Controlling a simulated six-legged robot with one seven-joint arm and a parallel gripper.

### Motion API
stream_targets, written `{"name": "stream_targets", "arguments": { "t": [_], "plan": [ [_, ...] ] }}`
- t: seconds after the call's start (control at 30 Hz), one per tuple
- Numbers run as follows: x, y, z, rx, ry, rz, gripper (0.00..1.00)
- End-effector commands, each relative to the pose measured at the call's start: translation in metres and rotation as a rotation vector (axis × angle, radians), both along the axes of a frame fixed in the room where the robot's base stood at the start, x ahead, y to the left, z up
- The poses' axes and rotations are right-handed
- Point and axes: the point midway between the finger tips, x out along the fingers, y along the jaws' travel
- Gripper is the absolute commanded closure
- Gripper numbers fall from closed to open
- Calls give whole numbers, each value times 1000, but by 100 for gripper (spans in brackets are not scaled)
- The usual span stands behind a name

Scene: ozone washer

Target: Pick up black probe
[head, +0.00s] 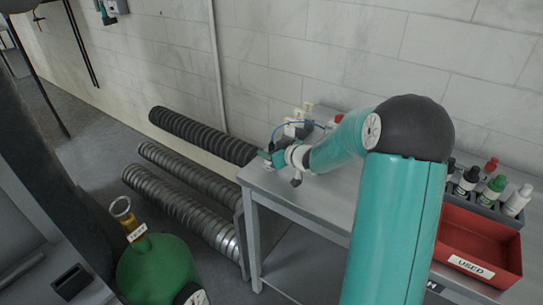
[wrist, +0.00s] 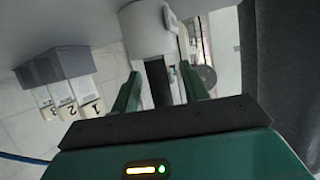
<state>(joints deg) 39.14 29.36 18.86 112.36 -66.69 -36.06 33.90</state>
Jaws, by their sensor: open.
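A black upright piece (wrist: 157,84), likely the black probe, shows in the wrist view between the two green fingers of my gripper (wrist: 159,73). Its far end meets a white rounded body (wrist: 145,30). The fingers stand apart on either side of it, with a gap visible on the left. My gripper also shows small in the head view (head: 268,158), at the left back corner of the grey table (head: 315,195). In the head view I cannot make out the probe.
Numbered white blocks (wrist: 68,100) in a grey holder (wrist: 55,65) stand beside my gripper, with a blue cable (wrist: 22,158) nearby. A red bin (head: 480,245) marked USED and several bottles (head: 490,188) are at the right. Ribbed hoses (head: 195,132) lie by the wall.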

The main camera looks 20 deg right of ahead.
Motion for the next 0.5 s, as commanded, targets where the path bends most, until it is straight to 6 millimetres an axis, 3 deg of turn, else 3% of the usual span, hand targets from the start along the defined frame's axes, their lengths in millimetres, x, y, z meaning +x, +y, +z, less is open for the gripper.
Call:
{"name": "stream_targets", "arguments": {
  "t": [0.07,0.3,0.5],
  "plan": [
    [0,-1,0,0,0,-1,55],
    [-1,-1,0,1,0,-1,100],
    [-1,-1,0,1,0,-1,100]
  ]
}}
